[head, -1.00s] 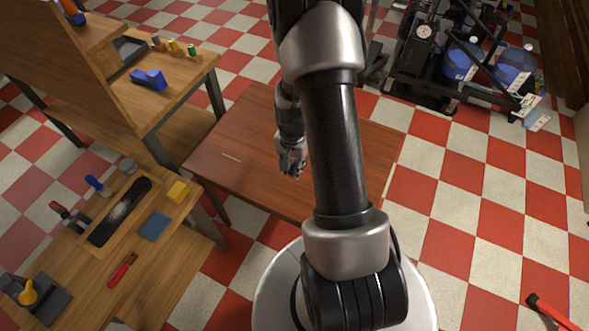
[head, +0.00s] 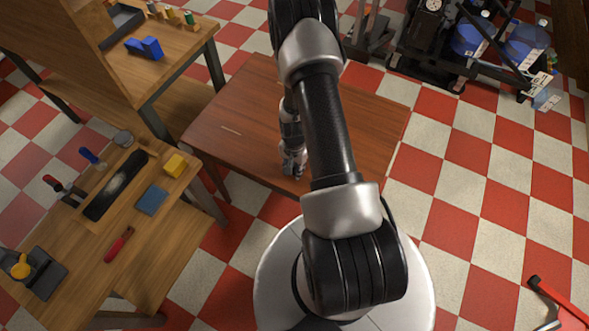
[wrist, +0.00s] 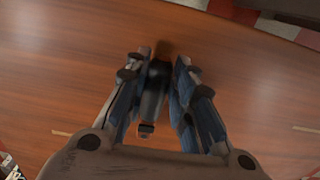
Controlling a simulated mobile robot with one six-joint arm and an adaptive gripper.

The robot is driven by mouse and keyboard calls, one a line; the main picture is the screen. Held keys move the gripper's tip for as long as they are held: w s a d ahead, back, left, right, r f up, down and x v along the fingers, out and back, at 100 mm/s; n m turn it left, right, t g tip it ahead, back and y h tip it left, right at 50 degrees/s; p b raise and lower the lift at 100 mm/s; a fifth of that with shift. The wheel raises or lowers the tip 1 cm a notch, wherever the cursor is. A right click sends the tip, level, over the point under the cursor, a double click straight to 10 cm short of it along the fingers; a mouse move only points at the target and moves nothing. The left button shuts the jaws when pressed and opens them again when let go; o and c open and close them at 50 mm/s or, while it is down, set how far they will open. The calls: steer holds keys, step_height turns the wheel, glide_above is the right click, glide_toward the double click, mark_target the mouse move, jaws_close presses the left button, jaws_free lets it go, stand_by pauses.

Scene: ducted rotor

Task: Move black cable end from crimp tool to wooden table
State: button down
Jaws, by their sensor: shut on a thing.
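My gripper (wrist: 160,60) is shut on a dark, cylindrical black cable end (wrist: 153,95), which lies between the two fingers in the wrist view. In the head view my gripper (head: 293,168) is over the reddish-brown wooden table (head: 235,105), toward its front edge. The table's surface (wrist: 60,75) fills most of the wrist view beneath the fingers. I cannot tell whether the cable end touches the table. No cable running from it can be made out. A red tool (head: 119,244) lies on the workbench at left; I cannot tell if it is the crimp tool.
The workbench (head: 165,245) at left holds a wooden tray, a yellow block (head: 174,165) and a blue pad (head: 152,201). A shelf with a blue object (head: 145,47) stands behind it. Dark equipment (head: 430,45) stands at the back right. The table's left part is clear.

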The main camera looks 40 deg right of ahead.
steer(key=shift+f, duration=0.25)
steer(key=c, duration=1.8)
jaws_free()
steer(key=shift+f, duration=0.1)
steer(key=o, duration=0.4)
steer(key=shift+o, duration=0.2)
